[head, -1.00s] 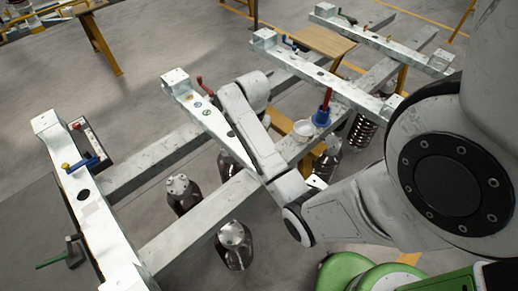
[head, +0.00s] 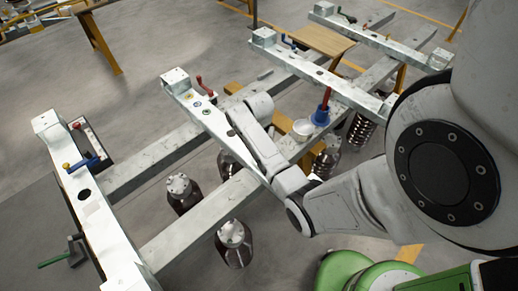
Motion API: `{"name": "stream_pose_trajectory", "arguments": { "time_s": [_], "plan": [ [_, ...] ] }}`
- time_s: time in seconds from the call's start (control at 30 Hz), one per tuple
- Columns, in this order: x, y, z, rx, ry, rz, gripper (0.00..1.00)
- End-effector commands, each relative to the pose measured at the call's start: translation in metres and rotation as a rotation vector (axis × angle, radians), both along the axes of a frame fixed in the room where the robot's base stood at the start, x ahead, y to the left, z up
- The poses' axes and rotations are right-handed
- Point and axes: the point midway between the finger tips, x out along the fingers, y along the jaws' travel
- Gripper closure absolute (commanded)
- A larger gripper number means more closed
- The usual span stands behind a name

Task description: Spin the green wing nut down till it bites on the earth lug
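A pale metal cross-beam (head: 222,125) carries a row of small coloured fittings. A greenish one (head: 189,96) sits near its far end; it is too small to tell whether it is the green wing nut, or how far down it sits. The earth lug cannot be made out. A red-handled lever (head: 204,86) stands beside the fittings. My arm reaches in from the right, and its last visible links lie over the right side of this beam. My gripper is hidden behind these links, so its fingers and anything in them do not show.
Dark bottle-shaped insulators (head: 234,243) hang below the rails. A blue cup with a red handle (head: 322,113) and a white dish (head: 303,128) stand on the right rail.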

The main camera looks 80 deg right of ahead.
Motion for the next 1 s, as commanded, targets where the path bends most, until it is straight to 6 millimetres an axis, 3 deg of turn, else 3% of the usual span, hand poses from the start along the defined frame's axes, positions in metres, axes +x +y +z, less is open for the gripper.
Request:
{"name": "stream_pose_trajectory", "arguments": {
  "time_s": [0.37, 0.8, 1.0],
  "plan": [
    [0.0001, -0.0001, -0.0048, -0.001, -0.001, 0.000, 0.59],
    [0.0000, -0.0001, -0.0047, -0.001, 0.000, 0.000, 1.00],
    [-0.0001, 0.0000, -0.0045, 0.000, 0.000, -0.002, 1.00]
  ]
}}
